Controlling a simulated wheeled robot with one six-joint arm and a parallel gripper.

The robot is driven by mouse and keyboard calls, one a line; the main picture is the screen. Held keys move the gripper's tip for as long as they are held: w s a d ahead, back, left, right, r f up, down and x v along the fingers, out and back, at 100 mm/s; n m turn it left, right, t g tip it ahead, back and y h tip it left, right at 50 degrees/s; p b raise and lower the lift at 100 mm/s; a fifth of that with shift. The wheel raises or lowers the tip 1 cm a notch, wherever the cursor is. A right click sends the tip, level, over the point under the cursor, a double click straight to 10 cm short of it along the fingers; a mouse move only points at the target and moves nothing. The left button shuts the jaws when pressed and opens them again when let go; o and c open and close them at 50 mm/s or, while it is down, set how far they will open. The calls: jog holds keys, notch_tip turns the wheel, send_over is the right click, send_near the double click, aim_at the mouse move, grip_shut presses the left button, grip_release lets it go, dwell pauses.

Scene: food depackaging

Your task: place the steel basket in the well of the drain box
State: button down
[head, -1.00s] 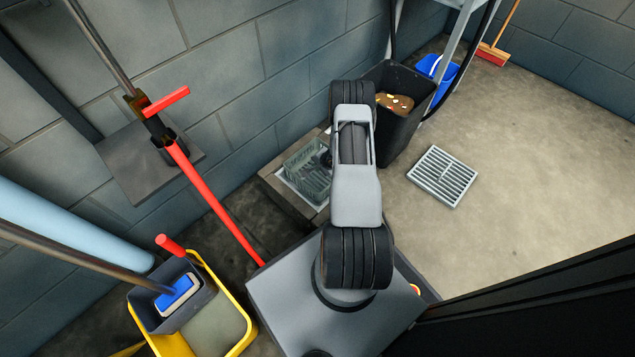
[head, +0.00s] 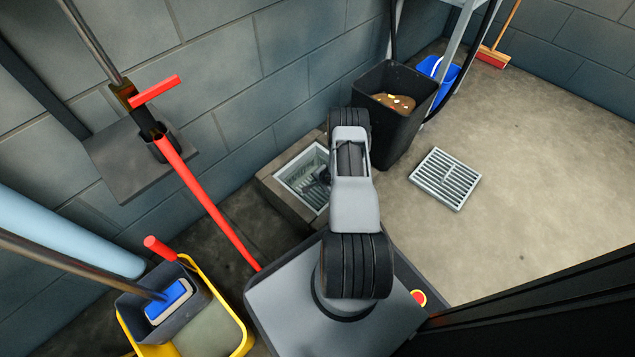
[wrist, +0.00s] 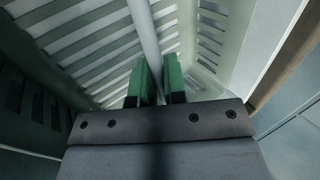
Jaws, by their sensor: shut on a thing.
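The drain box (head: 283,182) is set in the floor against the wall, with a pale metal rim around its open well. The steel basket (head: 302,179) is now down inside the well, partly hidden by my arm. In the wrist view the slotted basket wall (wrist: 85,40) fills much of the picture. My gripper (wrist: 153,85), with green finger pads, is shut on the basket's round bar (wrist: 143,30). In the head view my gripper (head: 324,176) is small and dark at the well. I cannot tell whether the basket touches the bottom.
A black bin (head: 408,130) with brown food waste stands just right of the drain box. A grey grate (head: 444,179) lies on the open floor further right. A yellow mop bucket (head: 240,340) and a red handle (head: 205,203) stand at left.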

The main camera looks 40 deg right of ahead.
jog(key=c, duration=1.2)
grip_release()
